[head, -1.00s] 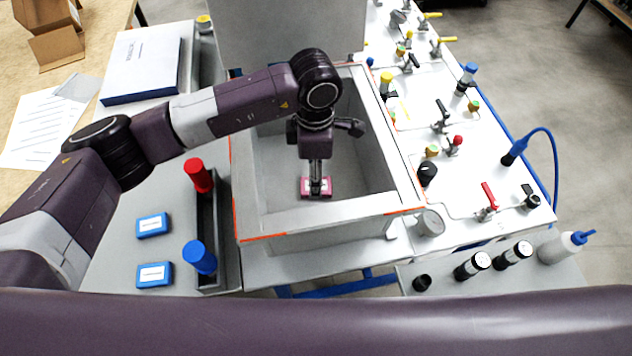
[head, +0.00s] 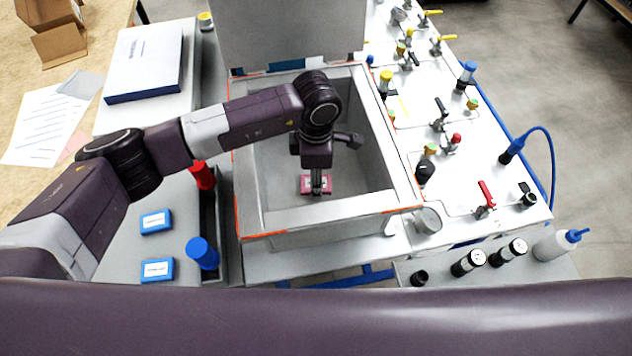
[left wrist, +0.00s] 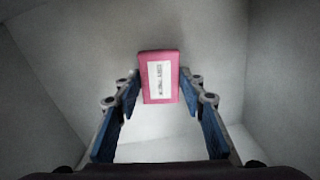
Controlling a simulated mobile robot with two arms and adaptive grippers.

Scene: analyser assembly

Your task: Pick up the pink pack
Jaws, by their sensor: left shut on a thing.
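The pink pack (head: 307,187) is a small flat box inside the deep grey bin, seen from above in the head view. In the left wrist view the pink pack (left wrist: 172,60) shows its white printed label. My left gripper (head: 317,184) reaches down into the bin over the pack. In the left wrist view my left gripper (left wrist: 160,82) has a blue-padded finger at each side of the pack, shut on it. I cannot tell whether the pack touches the bin floor. My right gripper is not in view.
The open bin (head: 408,196) has high walls around my left gripper, with a raised lid (head: 290,35) behind. Two blue packs (head: 156,222) lie at the left, beside a rack with red-capped (head: 203,176) and blue-capped (head: 203,253) items. A valve panel (head: 480,185) stands at the right.

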